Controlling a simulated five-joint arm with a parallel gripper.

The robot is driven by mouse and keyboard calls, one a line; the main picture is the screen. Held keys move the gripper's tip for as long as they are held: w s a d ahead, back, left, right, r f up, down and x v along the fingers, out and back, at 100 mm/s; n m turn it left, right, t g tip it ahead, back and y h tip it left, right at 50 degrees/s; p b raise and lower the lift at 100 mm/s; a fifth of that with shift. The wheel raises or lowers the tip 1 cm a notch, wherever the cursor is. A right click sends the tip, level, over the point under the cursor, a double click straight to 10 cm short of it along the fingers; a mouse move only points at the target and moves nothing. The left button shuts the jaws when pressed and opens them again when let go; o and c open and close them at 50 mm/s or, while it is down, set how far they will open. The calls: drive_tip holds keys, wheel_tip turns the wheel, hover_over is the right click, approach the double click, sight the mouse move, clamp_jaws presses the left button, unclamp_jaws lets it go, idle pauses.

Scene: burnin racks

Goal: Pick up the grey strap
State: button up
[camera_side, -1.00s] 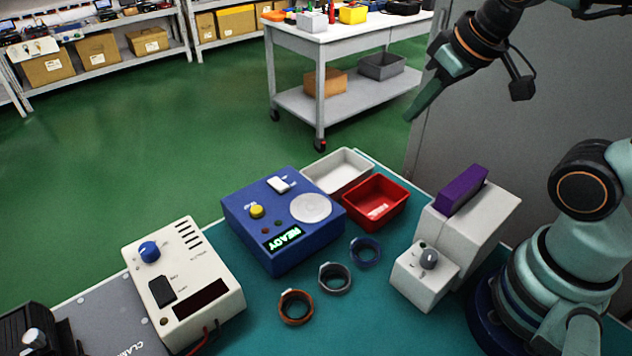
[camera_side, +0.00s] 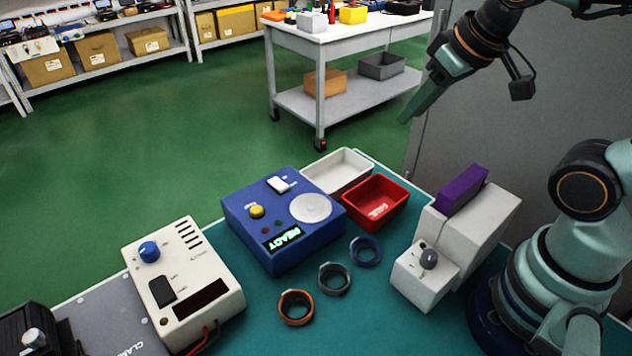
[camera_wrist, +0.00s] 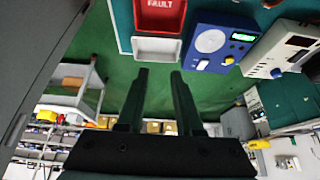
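The grey strap (camera_side: 334,279) is a ring lying on the teal mat, between an orange strap (camera_side: 296,307) at its lower left and a blue strap (camera_side: 365,251) at its upper right. My gripper (camera_side: 405,118) is high above the back of the bench, well away from the straps. In the wrist view my gripper (camera_wrist: 158,75) shows two fingers apart with nothing between them. The straps are not in the wrist view.
A blue box (camera_side: 250,220) with a READY display stands behind the straps. A cream box (camera_side: 207,265) is left; a grey-white device with a purple block (camera_side: 462,190) is right.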

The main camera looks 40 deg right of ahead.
idle(0.3)
drive_tip(key=m+g, duration=0.5)
drive_tip(key=m, duration=1.1)
hover_over(347, 283)
drive_tip(key=s, duration=0.1)
drive_tip(key=f, duration=1.9)
drive_tip(key=shift+a+f, duration=0.3)
drive_tip(key=shift+a, duration=0.05)
drive_tip(key=f, duration=0.4)
drive_tip(key=shift+w+d, duration=0.4)
drive_tip(key=shift+f, duration=0.6)
clamp_jaws()
